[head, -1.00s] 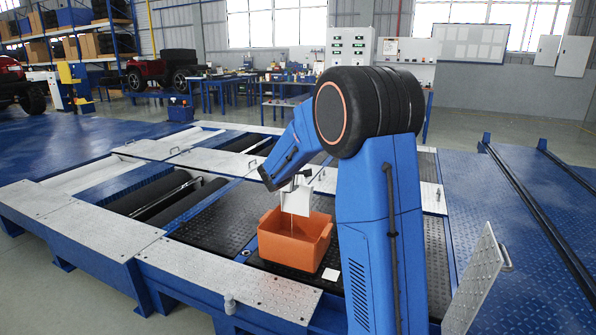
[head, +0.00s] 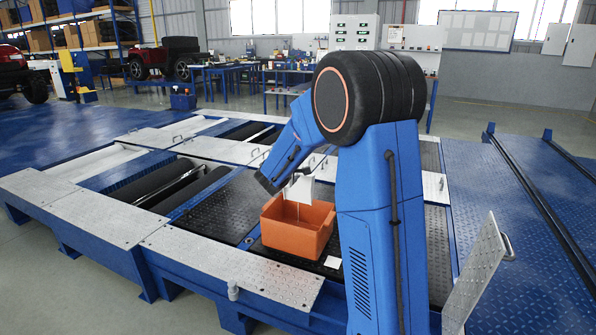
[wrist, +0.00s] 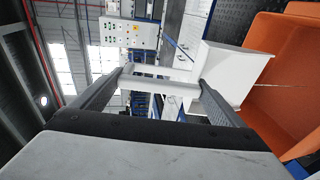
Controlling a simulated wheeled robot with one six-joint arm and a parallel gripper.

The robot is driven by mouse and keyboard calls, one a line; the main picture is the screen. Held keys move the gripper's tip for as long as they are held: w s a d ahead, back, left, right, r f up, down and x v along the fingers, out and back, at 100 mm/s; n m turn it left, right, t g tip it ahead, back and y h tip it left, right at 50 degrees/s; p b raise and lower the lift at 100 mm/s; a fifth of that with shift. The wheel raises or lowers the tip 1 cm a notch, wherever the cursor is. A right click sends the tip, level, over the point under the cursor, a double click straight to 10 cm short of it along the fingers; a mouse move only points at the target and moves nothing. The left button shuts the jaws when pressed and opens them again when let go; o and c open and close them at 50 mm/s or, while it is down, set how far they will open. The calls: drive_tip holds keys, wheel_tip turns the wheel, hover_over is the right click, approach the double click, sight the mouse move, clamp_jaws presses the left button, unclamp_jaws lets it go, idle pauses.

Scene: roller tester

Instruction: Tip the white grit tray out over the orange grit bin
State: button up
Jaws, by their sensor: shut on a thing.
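My gripper (wrist: 163,78) is shut on the white handle of the white grit tray (wrist: 230,72). In the head view the tray (head: 300,187) is steeply tilted above the orange grit bin (head: 294,238), apart from it. A thin pale stream falls from the tray into the bin. The bin stands upright and open on the dark plate, and its wall also shows in the wrist view (wrist: 258,125). The gripper's fingers are mostly hidden by the arm in the head view, and the tray's inside is not visible.
A small white card (head: 333,262) lies on the dark plate beside the bin. A raised metal flap (head: 478,270) stands at the right. Rollers (head: 190,188) lie in the deck to the left. The dark plate left of the bin is clear.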

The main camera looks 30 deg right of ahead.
drive_tip(key=w+d+f+m+g+y, duration=0.1)
drive_tip(key=w+d+f+g+y, duration=0.7)
drive_tip(key=d, duration=0.6)
drive_tip(key=shift+w+f+y, duration=0.7)
drive_tip(key=shift+w, duration=0.65)
drive_tip(key=shift+w+d+f+g+y, duration=0.35)
drive_tip(key=shift+d+f+y, duration=0.1)
drive_tip(key=shift+f, duration=0.35)
drive_tip(key=shift+w+d+f+g+y, duration=0.3)
drive_tip(key=shift+f+g+y, duration=0.15)
drive_tip(key=shift+f, duration=0.35)
drive_tip(key=shift+w+d+f+g+y, duration=0.3)
drive_tip(key=shift+d+f+y, duration=0.15)
drive_tip(key=shift+f, duration=0.35)
drive_tip(key=shift+r, duration=0.1)
